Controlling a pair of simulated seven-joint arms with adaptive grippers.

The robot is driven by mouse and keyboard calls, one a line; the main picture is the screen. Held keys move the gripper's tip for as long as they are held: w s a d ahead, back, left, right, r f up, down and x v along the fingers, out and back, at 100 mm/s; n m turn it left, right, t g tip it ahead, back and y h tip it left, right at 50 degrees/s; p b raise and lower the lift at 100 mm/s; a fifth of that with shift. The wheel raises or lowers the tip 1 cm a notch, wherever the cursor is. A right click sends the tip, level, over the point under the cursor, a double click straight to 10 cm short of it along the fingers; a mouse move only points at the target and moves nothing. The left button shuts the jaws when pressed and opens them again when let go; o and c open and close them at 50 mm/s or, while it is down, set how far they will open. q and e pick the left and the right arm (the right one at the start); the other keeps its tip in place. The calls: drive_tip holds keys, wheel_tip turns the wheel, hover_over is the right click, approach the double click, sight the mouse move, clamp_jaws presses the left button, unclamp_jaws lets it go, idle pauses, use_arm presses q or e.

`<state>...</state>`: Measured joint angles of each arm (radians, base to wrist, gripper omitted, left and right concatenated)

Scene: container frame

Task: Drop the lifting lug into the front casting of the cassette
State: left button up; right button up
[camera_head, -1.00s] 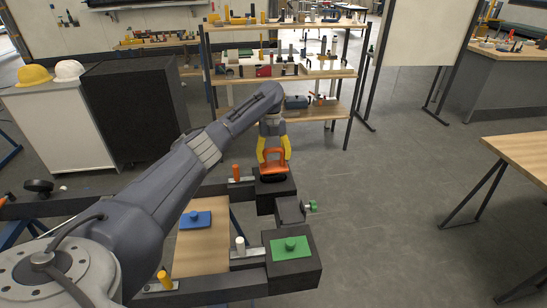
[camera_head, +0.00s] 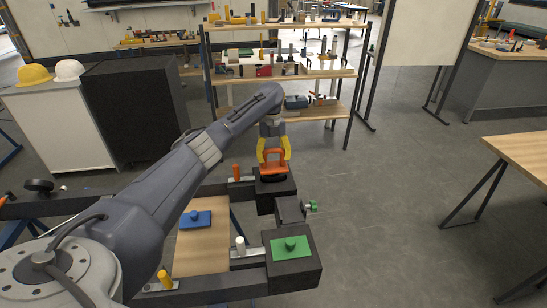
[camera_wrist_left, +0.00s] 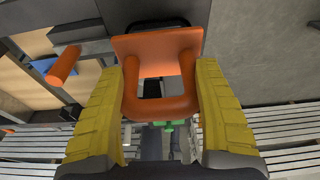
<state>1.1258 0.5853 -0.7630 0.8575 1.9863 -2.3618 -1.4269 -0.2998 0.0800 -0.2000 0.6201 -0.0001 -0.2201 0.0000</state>
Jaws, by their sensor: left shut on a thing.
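The orange lifting lug (camera_head: 273,172) has a loop handle above a flat base. It is upright at the black corner casting (camera_head: 276,190) on the far end of the cassette frame. My left gripper (camera_head: 273,154) has yellow fingers shut on the lug's handle from above. In the left wrist view the lug (camera_wrist_left: 160,107) sits between the two yellow fingers (camera_wrist_left: 160,100). The lug's base hides the casting's opening, so I cannot tell whether it rests on top or is partly inside. My right gripper is not in view.
A near black casting bears a green plate (camera_head: 290,248). A green knob (camera_head: 311,206) sticks out between the castings. A blue plate (camera_head: 195,219) lies on a wooden board (camera_head: 203,252). Orange (camera_head: 236,172), white (camera_head: 240,246) and yellow (camera_head: 164,280) pegs stand on the frame. Right of the frame is open floor.

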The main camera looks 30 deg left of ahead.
sight(273, 166)
use_arm(q)
drive_tip(key=shift+w+a+x, duration=0.15)
drive_tip(key=shift+x, duration=0.65)
drive_tip(key=shift+w+a+x, duration=0.1)
drive_tip(key=shift+w+x, duration=0.05)
drive_tip(key=shift+x, duration=0.65)
drive_tip(key=shift+w+a+x, duration=0.1)
drive_tip(key=shift+a+x, duration=0.05)
drive_tip(key=shift+x, duration=0.7)
idle(2.7)
